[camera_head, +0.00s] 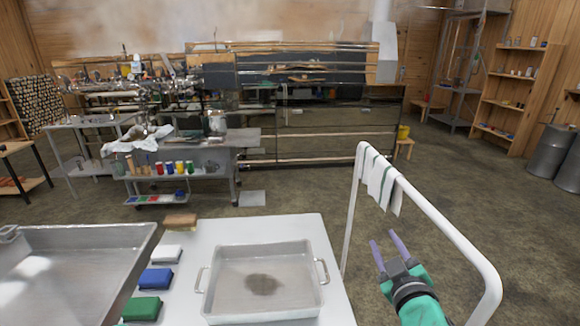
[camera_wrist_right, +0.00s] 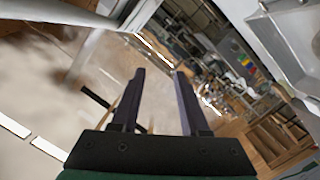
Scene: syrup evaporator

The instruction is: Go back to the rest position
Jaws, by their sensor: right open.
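My right gripper (camera_head: 388,245) shows at the lower right of the head view, with its two purple fingers apart and nothing between them. It is to the right of the white table, near the white rail with the towel. In the right wrist view the gripper's two dark fingers (camera_wrist_right: 156,85) are also spread and empty. My left gripper does not show in either view.
A white table (camera_head: 210,265) bears a two-handled pan (camera_head: 305,297), a blue block (camera_head: 156,278), a green block (camera_head: 141,309), a white block and a brown sponge (camera_head: 180,221). A large metal tray (camera_head: 130,262) is at left. A white rail (camera_head: 440,220) with a striped towel (camera_head: 382,180) stands close to my right gripper.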

